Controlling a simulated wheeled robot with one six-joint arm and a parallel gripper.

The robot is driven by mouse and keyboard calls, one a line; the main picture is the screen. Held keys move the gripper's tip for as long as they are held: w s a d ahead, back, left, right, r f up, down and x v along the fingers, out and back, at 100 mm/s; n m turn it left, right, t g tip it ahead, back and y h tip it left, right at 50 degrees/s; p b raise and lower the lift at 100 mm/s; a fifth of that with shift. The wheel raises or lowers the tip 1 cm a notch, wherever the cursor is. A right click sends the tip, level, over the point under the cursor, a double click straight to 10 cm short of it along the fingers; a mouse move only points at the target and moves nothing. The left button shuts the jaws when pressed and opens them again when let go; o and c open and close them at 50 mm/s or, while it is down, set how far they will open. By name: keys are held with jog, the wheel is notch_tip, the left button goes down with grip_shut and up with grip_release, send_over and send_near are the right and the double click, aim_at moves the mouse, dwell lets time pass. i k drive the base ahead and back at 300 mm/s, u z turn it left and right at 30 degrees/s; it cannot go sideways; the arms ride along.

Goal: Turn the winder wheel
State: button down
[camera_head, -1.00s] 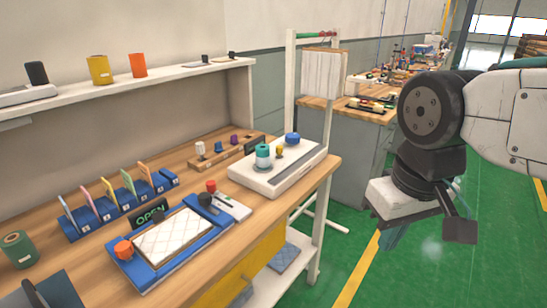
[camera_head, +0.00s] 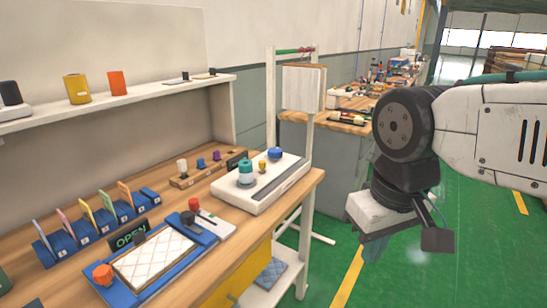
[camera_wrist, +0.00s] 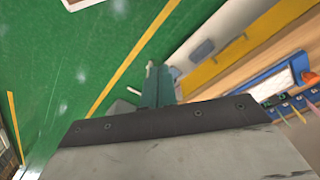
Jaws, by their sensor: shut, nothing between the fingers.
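A white box-shaped device (camera_head: 262,198) stands at the right end of the wooden bench. It carries a teal cylinder (camera_head: 245,172), a small yellow knob (camera_head: 262,166) and a blue knob (camera_head: 275,154) on top. I cannot tell for certain which part is the winder wheel. My gripper (camera_head: 376,247) hangs to the right of the bench, over the green floor, apart from the device. Its teal fingers also show in the wrist view (camera_wrist: 158,86), shut and empty. The arm's wrist housing hides part of the gripper in the head view.
A quilted white pad (camera_head: 155,258) lies in a blue frame at the bench front. Blue card slots (camera_head: 88,236) and an OPEN sign (camera_head: 130,234) stand behind it. A white upright rack (camera_head: 304,90) stands beyond the bench. The green floor (camera_head: 420,285) at right is clear.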

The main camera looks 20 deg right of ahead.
aim_at(275, 153)
jog(key=u, duration=0.05)
jog(key=k, duration=0.5)
jog(key=z, duration=0.55)
jog(key=i, duration=1.55)
jog(key=u, duration=0.5)
